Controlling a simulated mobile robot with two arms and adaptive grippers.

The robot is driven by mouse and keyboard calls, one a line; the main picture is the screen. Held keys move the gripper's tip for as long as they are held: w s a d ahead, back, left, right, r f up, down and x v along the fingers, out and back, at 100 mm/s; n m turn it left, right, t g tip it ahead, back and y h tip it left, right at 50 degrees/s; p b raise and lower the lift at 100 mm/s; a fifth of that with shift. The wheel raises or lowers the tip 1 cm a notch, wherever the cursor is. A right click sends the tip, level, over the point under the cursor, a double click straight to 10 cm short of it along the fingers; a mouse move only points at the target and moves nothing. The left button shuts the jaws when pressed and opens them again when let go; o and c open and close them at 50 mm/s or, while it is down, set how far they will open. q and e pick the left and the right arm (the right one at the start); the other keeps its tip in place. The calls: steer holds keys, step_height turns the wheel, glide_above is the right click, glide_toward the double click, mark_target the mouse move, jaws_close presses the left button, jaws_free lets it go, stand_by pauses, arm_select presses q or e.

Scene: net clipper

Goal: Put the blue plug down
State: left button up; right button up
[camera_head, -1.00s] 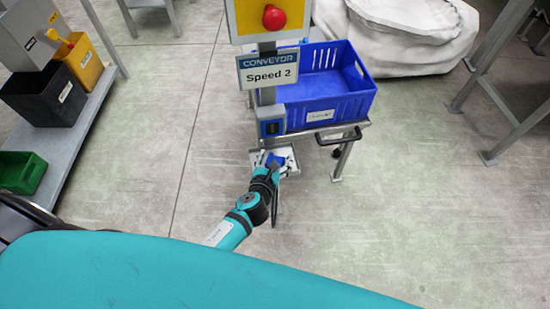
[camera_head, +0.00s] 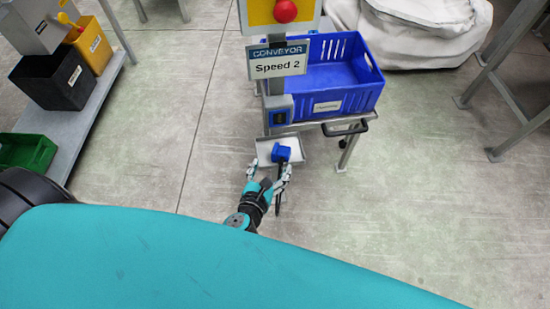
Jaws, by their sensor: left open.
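The blue plug (camera_head: 281,153) rests on a small pale tray (camera_head: 263,152) on the conveyor post, below the Speed 2 sign. A dark cable hangs down from the plug past the tray's front edge. My left gripper (camera_head: 268,177) is open just in front of the tray, its two fingers spread to either side below the plug. The plug looks clear of the fingers. My right gripper is not in view.
A blue crate (camera_head: 340,100) sits on a metal stand behind the tray. The Speed 2 sign (camera_head: 279,64) and a red button (camera_head: 285,11) are above it. A shelf with a black bin (camera_head: 66,80) and a green bin (camera_head: 45,152) is at left. The floor (camera_head: 400,190) at right is clear.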

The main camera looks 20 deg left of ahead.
arm_select(q)
steer(key=shift+s+r, duration=0.2)
steer(key=shift+s, duration=0.25)
steer(key=s+a+f+n+g, duration=0.1)
steer(key=s+f+n+g, duration=0.1)
steer(key=s+f+n, duration=0.45)
steer(key=s+a+f+n+g, duration=0.1)
steer(key=a+f+n+g, duration=0.15)
steer(key=f, duration=0.65)
steer(key=s+f+n+g, duration=0.25)
steer(key=f+n, duration=0.25)
steer(key=f, duration=0.3)
steer(key=s+a+f+n+g, duration=0.2)
steer(key=s+f+n, duration=0.5)
steer(key=s+n, duration=0.2)
steer(key=s+a+f+n+g, duration=0.3)
steer(key=s+f+n, duration=0.3)
steer(key=s+n, duration=0.4)
steer(key=s, duration=0.3)
steer(key=shift+a+f+g, duration=0.2)
steer(key=shift+f+g, duration=0.1)
steer(key=shift+f, duration=0.05)
